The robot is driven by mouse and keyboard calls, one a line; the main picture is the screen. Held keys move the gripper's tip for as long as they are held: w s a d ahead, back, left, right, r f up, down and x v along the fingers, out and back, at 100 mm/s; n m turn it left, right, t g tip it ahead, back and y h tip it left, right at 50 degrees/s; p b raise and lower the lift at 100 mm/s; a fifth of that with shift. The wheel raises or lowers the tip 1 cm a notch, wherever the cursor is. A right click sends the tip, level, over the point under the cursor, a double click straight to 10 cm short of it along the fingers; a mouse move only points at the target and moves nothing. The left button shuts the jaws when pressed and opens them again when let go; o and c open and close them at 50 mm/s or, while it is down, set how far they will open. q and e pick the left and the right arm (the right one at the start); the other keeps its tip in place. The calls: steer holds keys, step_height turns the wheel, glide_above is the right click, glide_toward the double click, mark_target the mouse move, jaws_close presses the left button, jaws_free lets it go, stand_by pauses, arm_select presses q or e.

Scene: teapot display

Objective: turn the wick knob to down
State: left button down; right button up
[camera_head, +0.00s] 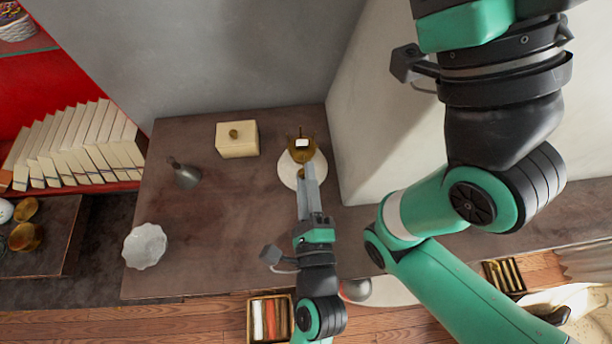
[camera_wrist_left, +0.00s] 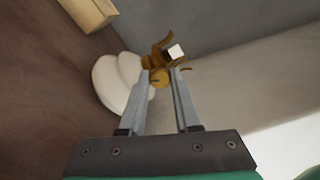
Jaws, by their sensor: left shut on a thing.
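The brass burner (camera_head: 301,146) stands on a round white base (camera_head: 288,174) near the table's back right corner. It has a small white block at its top. Its round brass wick knob (camera_wrist_left: 159,78) faces my left gripper (camera_wrist_left: 161,72) in the wrist view. The left gripper is shut on the knob, one finger on each side. In the head view my left gripper (camera_head: 307,170) reaches over the white base to the burner, and its fingers hide most of the knob. Which way the knob is turned I cannot tell. My right gripper is not in view.
A cream box (camera_head: 237,147), a dark grey pointed object (camera_head: 185,175) and a white fluted bowl (camera_head: 144,247) stand on the brown table (camera_head: 215,230). A pale wall (camera_head: 375,110) rises close right of the burner. The table's middle is clear.

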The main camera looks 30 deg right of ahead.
arm_select(q)
steer(key=shift+n, duration=0.7)
steer(key=c, duration=0.6)
jaws_free()
steer(key=v, duration=1)
steer(key=shift+s+f, duration=0.1)
steer(key=shift+s, duration=0.25)
steer(key=shift+s+a+b, duration=0.25)
steer(key=shift+s+b, duration=0.05)
steer(key=shift+s, duration=0.15)
